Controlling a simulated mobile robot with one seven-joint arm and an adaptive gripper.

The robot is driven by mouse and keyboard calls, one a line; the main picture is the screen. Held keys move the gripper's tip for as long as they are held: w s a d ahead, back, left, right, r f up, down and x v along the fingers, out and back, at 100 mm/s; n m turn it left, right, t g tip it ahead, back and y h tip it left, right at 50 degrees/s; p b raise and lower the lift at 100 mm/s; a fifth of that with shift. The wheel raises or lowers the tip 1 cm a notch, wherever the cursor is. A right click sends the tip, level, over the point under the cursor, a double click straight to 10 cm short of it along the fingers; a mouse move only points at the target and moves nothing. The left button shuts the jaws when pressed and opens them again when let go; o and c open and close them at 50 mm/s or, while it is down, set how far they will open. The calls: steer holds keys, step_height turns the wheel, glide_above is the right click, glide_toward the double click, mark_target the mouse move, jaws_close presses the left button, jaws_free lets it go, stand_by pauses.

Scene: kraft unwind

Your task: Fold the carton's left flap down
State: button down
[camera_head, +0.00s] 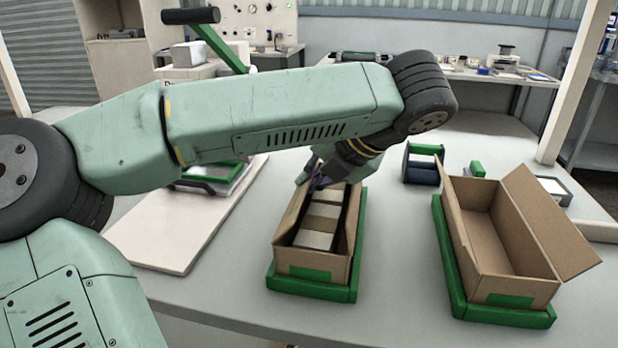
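An open brown carton (311,262) sits in a green frame (312,287) on the table, in the middle of the head view. Pale boxes (315,240) lie in a row inside it. Its left flap (291,212) appears as a narrow brown strip along the left side, and its exact angle is hard to tell. My gripper (314,183) is at the far left part of this carton, over or against the upper end of that strip. The fingers are small, dark and partly hidden by my arm, so contact and opening cannot be made out.
A second, empty carton (500,250) with its right flap (550,222) raised outward stands in another green frame (445,262) to the right. A pale board (175,232) lies left. A dark spool-like item (422,165) stands behind. Bare table separates the two cartons.

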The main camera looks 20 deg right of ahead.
steer(key=c, duration=1.8)
jaws_free()
steer(key=shift+c, duration=0.2)
